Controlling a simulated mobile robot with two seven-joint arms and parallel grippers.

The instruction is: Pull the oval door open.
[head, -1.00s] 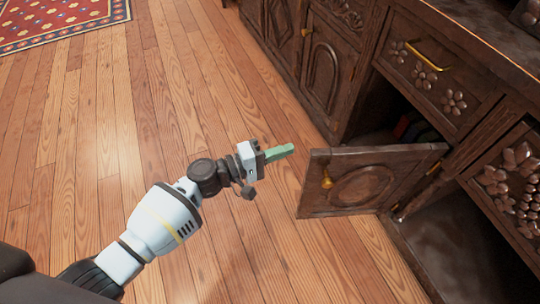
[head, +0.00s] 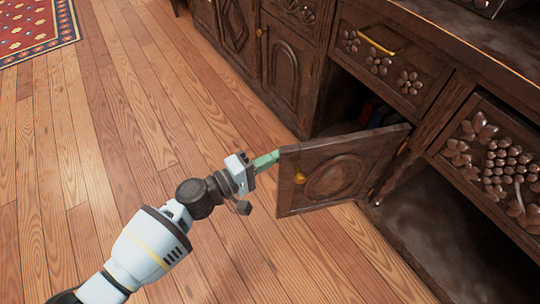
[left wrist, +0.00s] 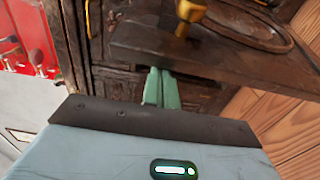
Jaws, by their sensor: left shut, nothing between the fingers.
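The oval door (head: 340,172) is a dark carved wooden door with a raised oval and a gold knob (head: 299,178). It stands swung out from the cabinet, with a dark opening (head: 352,100) behind it. My left gripper (head: 266,160) has green fingers, shut and empty, at the door's free left edge near its top corner. In the left wrist view the fingers (left wrist: 162,88) lie close to the edge of the door (left wrist: 215,52), with the knob (left wrist: 190,12) beyond. I cannot tell whether they touch it. My right gripper is out of view.
The cabinet has a drawer with a gold handle (head: 377,45) above the opening and a closed arched door (head: 290,68) to the left. A carved grape panel (head: 495,150) is at right. Wooden floor (head: 110,150) is clear at left, with a patterned rug (head: 35,28) beyond.

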